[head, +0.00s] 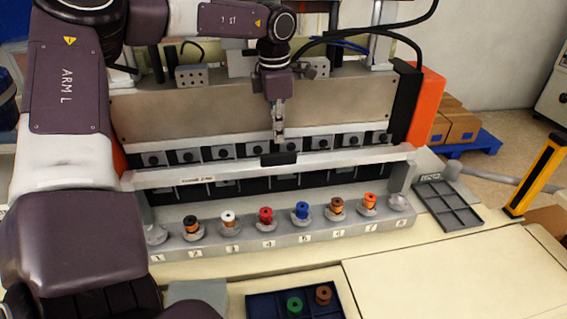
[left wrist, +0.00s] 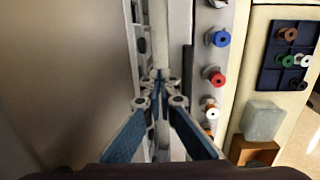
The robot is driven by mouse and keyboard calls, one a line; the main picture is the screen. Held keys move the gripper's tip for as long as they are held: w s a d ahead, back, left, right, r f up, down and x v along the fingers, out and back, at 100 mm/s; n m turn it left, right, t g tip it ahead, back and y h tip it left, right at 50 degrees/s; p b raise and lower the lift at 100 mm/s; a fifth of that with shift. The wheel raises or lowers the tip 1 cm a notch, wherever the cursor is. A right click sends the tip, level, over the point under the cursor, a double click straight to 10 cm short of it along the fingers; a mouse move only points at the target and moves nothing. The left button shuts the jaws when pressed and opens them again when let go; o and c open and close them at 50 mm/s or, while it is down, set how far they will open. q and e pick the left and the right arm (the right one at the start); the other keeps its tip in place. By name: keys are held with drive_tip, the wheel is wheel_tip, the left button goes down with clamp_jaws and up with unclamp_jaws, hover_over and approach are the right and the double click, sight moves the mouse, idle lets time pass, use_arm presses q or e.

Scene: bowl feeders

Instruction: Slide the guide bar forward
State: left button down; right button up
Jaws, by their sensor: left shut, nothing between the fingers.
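The guide bar (head: 215,171) is a long pale bar across the front of the machine, with a black handle (head: 279,159) at its middle. My left gripper (head: 279,139) points down just behind the handle, its fingers together and empty. In the left wrist view my left gripper (left wrist: 158,76) is close beside the pale guide bar (left wrist: 180,25), with the dark handle (left wrist: 188,62) to its right. I cannot tell whether the fingers touch the bar. My right gripper is not in view.
In front of the bar is a numbered grey rail (head: 285,240) with several coloured spools on pegs. A dark blue tray (head: 262,306) with spools lies nearer. An empty grey tray (head: 449,207) and a yellow post (head: 535,175) stand right. A metal panel (head: 200,110) rises behind.

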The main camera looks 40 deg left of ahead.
sight(276, 161)
use_arm(q)
drive_tip(key=shift+g, duration=0.7)
drive_tip(key=s+f, duration=0.2)
drive_tip(key=f, duration=0.1)
drive_tip(key=s+d+f, duration=0.1)
drive_tip(key=f, duration=0.1)
drive_tip(key=shift+d, duration=0.1)
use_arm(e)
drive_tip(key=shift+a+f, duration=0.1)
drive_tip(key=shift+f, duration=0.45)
use_arm(q)
drive_tip(key=shift+s+d+f+b, duration=0.2)
drive_tip(key=shift+s+d+b, duration=0.15)
drive_tip(key=shift+d+b, duration=0.35)
drive_tip(key=shift+s+d+r, duration=0.1)
drive_tip(key=shift+s+d, duration=0.25)
drive_tip(key=shift+d, duration=0.15)
drive_tip(key=shift+s+d+r+b, duration=0.1)
drive_tip(key=shift+d+b, duration=0.2)
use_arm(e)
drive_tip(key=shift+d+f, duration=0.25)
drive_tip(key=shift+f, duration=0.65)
